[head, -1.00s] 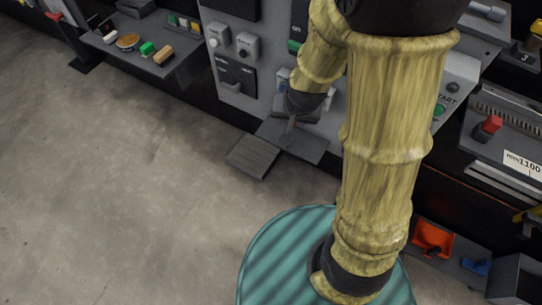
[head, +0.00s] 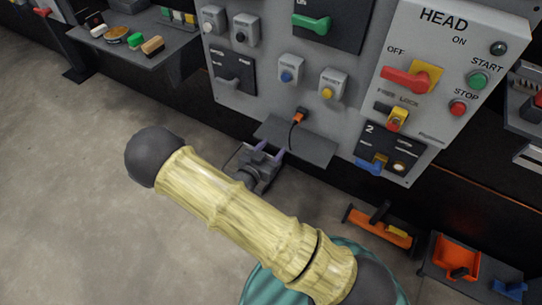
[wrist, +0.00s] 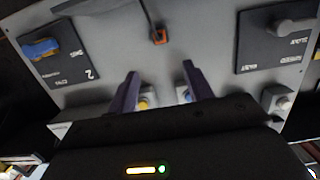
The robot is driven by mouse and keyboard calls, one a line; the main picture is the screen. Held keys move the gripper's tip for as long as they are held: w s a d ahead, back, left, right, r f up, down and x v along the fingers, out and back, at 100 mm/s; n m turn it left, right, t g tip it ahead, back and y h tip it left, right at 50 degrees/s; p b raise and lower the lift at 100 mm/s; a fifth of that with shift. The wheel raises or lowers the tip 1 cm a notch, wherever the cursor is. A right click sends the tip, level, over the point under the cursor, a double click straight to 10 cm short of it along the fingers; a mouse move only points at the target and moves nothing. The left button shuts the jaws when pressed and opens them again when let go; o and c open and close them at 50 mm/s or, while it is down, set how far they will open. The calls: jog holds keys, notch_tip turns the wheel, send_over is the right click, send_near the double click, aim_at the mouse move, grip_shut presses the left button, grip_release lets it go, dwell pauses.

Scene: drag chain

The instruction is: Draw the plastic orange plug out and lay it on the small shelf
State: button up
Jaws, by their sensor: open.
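The orange plug (head: 301,114) sits at the lower face of the grey control panel, with a black cord hanging from it. It also shows in the upside-down wrist view (wrist: 158,37), beyond the fingertips and between their lines. The small grey shelf (head: 318,149) juts out just below the plug. My gripper (head: 271,150) is open and empty, low at the shelf's left part, apart from the plug. Its two fingers (wrist: 162,85) point towards the panel in the wrist view.
The panel carries blue and yellow push buttons (head: 327,92) above the plug and a red switch (head: 407,78) to the right. A side shelf (head: 178,41) with small items is at upper left. An orange-handled tool (head: 381,231) and an orange bin (head: 456,256) lie lower right.

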aim_at(295, 122)
jog(key=shift+r, duration=0.1)
jog(key=b+x, duration=0.1)
jog(key=x, duration=1.6)
jog(key=shift+w+d, duration=0.15)
jog(key=shift+w, duration=0.05)
grip_shut()
